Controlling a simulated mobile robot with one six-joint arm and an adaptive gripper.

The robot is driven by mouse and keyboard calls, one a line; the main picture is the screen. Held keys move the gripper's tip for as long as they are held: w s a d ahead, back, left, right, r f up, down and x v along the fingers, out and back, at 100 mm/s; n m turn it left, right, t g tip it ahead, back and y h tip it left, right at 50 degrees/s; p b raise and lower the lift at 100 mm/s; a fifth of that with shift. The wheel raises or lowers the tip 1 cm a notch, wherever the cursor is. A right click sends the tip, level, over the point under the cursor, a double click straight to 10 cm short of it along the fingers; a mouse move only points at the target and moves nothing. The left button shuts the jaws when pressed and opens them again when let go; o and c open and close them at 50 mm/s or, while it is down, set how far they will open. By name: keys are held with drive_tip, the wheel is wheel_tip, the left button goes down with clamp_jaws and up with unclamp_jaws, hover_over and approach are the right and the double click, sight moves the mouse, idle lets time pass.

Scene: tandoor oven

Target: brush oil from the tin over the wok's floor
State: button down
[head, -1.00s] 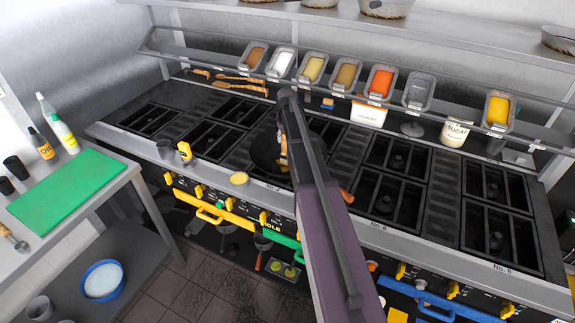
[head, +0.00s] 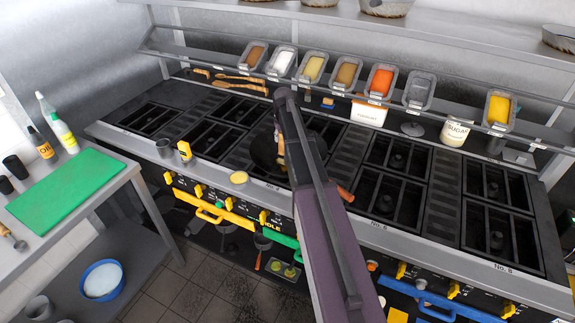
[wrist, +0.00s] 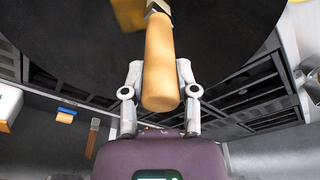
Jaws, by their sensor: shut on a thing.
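The dark wok (head: 264,152) sits on the range, partly hidden behind my arm; in the wrist view its dark floor (wrist: 60,45) fills the top. My gripper (wrist: 160,78) is shut on the wooden handle of the brush (wrist: 161,55), one finger on each side. The brush's metal collar points into the wok. Its yellowish lower part (head: 281,150) shows beside my arm, over the wok; bristle contact with the floor cannot be told. A yellow-brown patch (wrist: 128,14) shows against the wok, unclear.
A rail of spice trays (head: 346,73) runs behind. A white tub (head: 368,112) and a sugar jar (head: 455,132) stand at the back. A green board (head: 68,188) lies on the left table.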

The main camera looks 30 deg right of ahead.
drive_tip(key=shift+f+b, duration=0.3)
drive_tip(key=shift+f, duration=0.1)
drive_tip(key=shift+d, duration=0.1)
drive_tip(key=shift+d+r, duration=0.1)
drive_tip(key=shift+d, duration=1.05)
drive_tip(key=shift+a, duration=0.15)
drive_tip(key=shift+a, duration=2.4)
drive_tip(key=shift+d, duration=0.15)
